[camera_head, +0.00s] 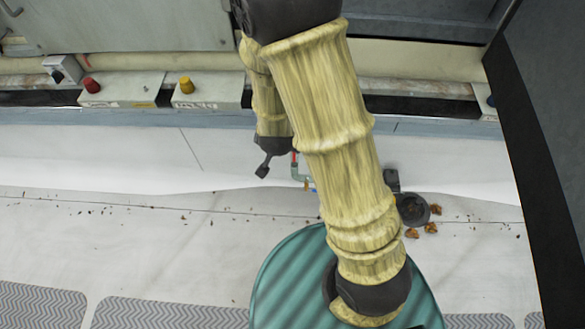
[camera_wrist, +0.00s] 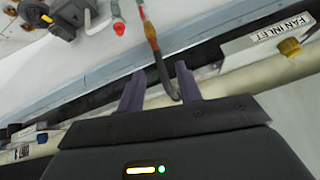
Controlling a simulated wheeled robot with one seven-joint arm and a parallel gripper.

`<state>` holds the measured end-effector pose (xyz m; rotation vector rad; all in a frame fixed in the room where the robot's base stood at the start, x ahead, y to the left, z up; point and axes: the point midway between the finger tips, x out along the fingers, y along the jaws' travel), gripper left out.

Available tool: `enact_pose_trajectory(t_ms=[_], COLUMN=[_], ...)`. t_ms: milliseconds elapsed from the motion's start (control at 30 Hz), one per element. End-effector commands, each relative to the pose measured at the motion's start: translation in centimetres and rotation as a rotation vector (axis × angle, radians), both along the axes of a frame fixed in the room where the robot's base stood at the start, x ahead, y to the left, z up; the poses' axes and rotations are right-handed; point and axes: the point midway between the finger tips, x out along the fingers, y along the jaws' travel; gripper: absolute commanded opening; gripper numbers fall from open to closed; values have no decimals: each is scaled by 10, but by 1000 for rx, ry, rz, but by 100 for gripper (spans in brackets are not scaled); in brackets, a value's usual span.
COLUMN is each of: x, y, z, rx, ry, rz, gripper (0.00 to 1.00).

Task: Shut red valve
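A small red part sits on a thin green pipe (camera_head: 296,176) in the head view, just right of my gripper (camera_head: 264,166), partly hidden by my arm. In the wrist view, a round red piece (camera_wrist: 119,29) is at the end of a pale green pipe (camera_wrist: 115,9). A red, lever-like piece (camera_wrist: 149,31) beside it continues into a dark rod with a hooked end. I cannot tell which of these is the valve handle. My gripper (camera_wrist: 158,68) is open in the wrist view, with the rod showing between its fingers; contact cannot be told.
A box marked FAN INLET (camera_wrist: 270,42) with a yellow knob is at the right in the wrist view. The head view shows boxes with a red knob (camera_head: 92,85) and a yellow knob (camera_head: 186,85), a teal round drum-like thing (camera_head: 285,285) and a dark round object (camera_head: 412,209).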

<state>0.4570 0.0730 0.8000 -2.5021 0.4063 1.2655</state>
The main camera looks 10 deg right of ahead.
Motion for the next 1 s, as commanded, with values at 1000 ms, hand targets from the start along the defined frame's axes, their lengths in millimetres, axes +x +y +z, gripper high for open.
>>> enact_pose_trajectory(t_ms=[1000], x=[10], y=[-1], z=[-275], rx=[-331], ry=[-492], rz=[-181], gripper=[35])
